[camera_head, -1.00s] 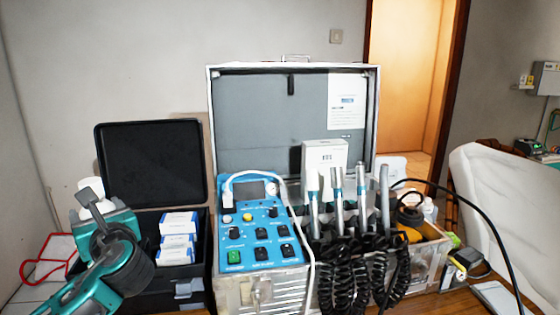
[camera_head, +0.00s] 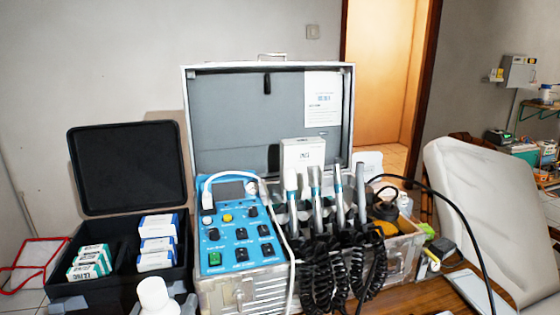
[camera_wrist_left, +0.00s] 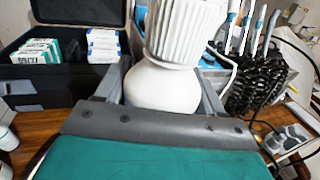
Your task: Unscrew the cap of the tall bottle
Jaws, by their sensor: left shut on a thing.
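The tall bottle is white, with a ribbed white cap (camera_wrist_left: 174,35) above a smooth rounded shoulder (camera_wrist_left: 163,88) in the left wrist view. In the head view the upper part of the bottle (camera_head: 154,294) shows upright at the bottom edge, in front of the black case. My left gripper (camera_wrist_left: 166,98) is shut on the bottle, its grey fingers on either side of the smooth part below the cap. In the head view only a bit of that gripper (camera_head: 187,303) shows beside the bottle. The lower bottle is hidden. My right gripper is out of view.
An open black case (camera_head: 128,168) with several small boxes stands behind the bottle. To its right are a blue control unit (camera_head: 238,225) and handpieces (camera_head: 315,185) with coiled black cords in an open metal case (camera_head: 188,110). Wooden table (camera_head: 425,297) shows at right.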

